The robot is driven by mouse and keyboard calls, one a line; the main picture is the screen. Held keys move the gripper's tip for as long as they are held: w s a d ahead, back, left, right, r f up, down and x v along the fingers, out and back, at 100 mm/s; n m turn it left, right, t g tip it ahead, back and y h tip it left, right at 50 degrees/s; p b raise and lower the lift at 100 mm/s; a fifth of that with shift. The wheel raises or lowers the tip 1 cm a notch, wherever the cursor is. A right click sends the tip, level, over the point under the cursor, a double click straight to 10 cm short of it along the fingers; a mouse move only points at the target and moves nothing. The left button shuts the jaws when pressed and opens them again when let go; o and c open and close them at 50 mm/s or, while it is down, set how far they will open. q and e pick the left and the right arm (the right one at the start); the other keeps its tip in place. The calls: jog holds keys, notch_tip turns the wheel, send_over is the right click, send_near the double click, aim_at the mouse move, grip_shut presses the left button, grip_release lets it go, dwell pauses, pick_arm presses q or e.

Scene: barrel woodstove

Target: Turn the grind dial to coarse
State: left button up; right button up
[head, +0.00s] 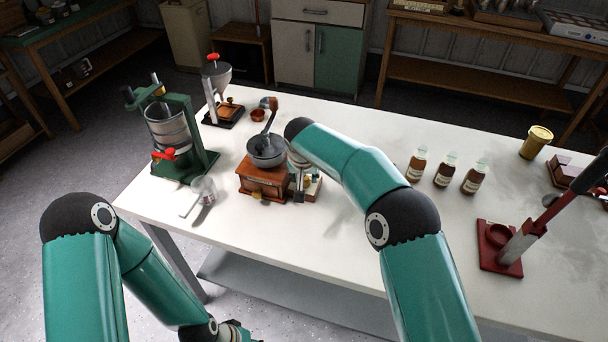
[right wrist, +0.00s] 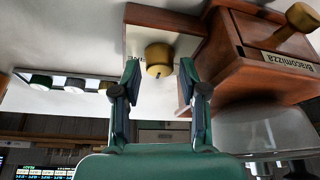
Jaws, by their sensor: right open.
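The wooden grinder (head: 263,182), with a grey bowl-shaped hopper and a crank on top, stands on the white table. In the right wrist view its wooden body (right wrist: 250,62) is at the upper right, and the picture looks upside down. A brass dial (right wrist: 159,56) with a dark mark sits on a pale panel (right wrist: 136,42) beside it. My right gripper (right wrist: 159,78) is open, its two fingers on either side of the dial; contact cannot be told. In the head view the right gripper (head: 300,184) is at the grinder's right side. My left gripper (head: 232,333) is low, cut off by the bottom edge.
Several brown bottles (head: 444,170) and a red lever stand (head: 499,247) are at right. The table's front middle is clear.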

jog(key=shift+w+f, duration=0.2)
jog(key=shift+f, duration=0.35)
grip_shut()
